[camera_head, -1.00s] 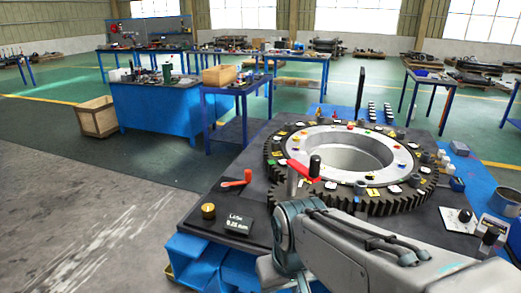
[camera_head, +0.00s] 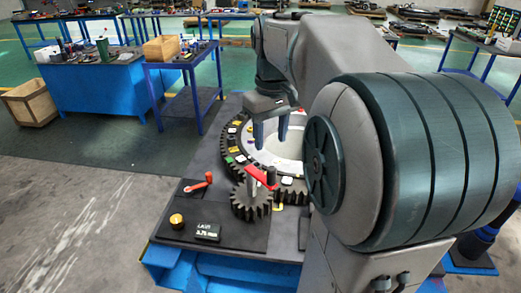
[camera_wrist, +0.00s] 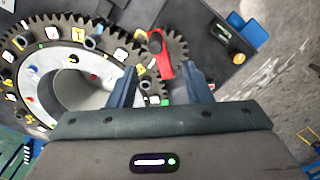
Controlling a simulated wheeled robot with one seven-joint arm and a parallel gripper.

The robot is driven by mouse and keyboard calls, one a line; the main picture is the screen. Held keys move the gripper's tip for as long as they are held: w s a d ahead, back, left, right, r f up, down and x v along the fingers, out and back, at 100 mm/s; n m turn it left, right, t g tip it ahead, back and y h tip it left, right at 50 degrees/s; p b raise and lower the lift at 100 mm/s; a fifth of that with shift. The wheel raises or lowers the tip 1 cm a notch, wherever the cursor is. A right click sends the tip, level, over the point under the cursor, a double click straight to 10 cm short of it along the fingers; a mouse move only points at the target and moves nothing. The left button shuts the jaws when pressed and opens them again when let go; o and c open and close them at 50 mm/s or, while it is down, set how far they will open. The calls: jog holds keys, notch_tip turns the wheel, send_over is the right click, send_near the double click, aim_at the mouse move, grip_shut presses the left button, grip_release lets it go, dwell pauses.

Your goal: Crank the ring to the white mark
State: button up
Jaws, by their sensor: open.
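The toothed ring (camera_head: 234,142) lies flat on the dark bench, with coloured and white marks on its top; my arm hides its right side. A small pinion gear (camera_head: 246,204) meshes at its near edge. The red crank (camera_head: 260,178) sits on the pinion with a dark upright handle knob (camera_head: 271,176). In the wrist view the crank (camera_wrist: 163,58) lies just beyond and between the fingertips. My gripper (camera_head: 270,135) is open and empty, pointing down above the ring, behind the crank; in the wrist view its two fingers (camera_wrist: 163,75) stand apart. Which mark is the target I cannot tell.
A red lever (camera_head: 199,184), a yellow knob (camera_head: 177,220) and a small dark display (camera_head: 208,231) are on the bench's left front. A blue table with a cardboard box (camera_head: 161,48) stands behind. Open floor lies to the left.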

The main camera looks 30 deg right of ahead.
aim_at(271, 168)
jog(key=f, duration=1.2)
jog(key=shift+w+d+f+p, duration=0.2)
jog(key=shift+d+p, duration=0.1)
jog(key=shift+d, duration=0.1)
jog(key=shift+c, duration=0.4)
grip_shut()
